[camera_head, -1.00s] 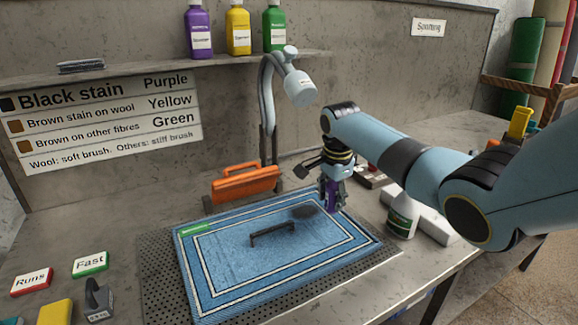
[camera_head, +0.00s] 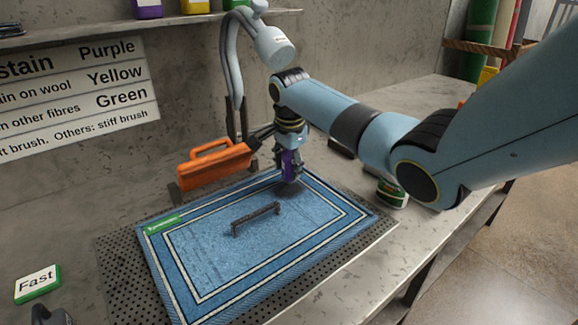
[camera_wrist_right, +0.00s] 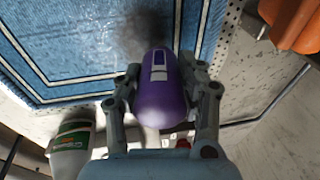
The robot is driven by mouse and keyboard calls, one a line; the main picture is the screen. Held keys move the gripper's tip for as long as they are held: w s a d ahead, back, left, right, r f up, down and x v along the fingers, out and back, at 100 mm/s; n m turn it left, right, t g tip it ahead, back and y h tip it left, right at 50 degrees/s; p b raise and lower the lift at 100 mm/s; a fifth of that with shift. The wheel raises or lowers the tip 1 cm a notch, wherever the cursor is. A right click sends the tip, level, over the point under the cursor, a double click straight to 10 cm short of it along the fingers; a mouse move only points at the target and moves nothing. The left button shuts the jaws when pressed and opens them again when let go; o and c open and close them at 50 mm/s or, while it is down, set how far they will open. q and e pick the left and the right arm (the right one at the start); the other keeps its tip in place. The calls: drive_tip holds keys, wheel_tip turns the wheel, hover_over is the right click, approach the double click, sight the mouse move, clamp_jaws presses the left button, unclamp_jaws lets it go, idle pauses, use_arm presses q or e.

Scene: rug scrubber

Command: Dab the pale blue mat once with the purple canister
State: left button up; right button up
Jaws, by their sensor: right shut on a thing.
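The pale blue mat (camera_head: 215,258), with white border lines and a green tag, lies flat on a perforated plate. My right gripper (camera_head: 289,172) is shut around the purple canister (camera_head: 289,163) at the mat's far right corner. The right wrist view shows the purple canister (camera_wrist_right: 160,104) between both fingers, its end toward a dark smudge (camera_wrist_right: 146,33) on the mat (camera_wrist_right: 75,50). I cannot tell whether the canister touches the mat.
A black handle (camera_head: 256,216) stands on the mat's middle. An orange tool (camera_head: 213,165) is behind the mat, beside a grey bent-neck lamp-like fixture (camera_head: 270,45). A white bottle with a green label (camera_head: 391,192) stands right of the mat.

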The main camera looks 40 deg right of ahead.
idle(0.7)
use_arm(q)
drive_tip(key=shift+w+f, duration=0.15)
drive_tip(key=shift+f, duration=0.2)
use_arm(e)
drive_tip(key=shift+f, duration=0.7)
use_arm(q)
drive_tip(key=shift+r, duration=0.35)
use_arm(e)
drive_tip(key=shift+s+a+f, duration=0.1)
drive_tip(key=shift+s+f, duration=0.1)
idle(1.3)
use_arm(q)
drive_tip(key=shift+r, duration=0.1)
use_arm(e)
drive_tip(key=r+p, duration=0.3)
drive_tip(key=p, duration=0.1)
drive_tip(key=r+p, duration=0.4)
drive_tip(key=shift+w+r+p, duration=0.2)
drive_tip(key=shift+r+p, duration=0.05)
drive_tip(key=shift+p, duration=0.05)
use_arm(q)
wheel_tip(320, 180, up, 8)
use_arm(e)
drive_tip(key=shift+f, duration=0.1)
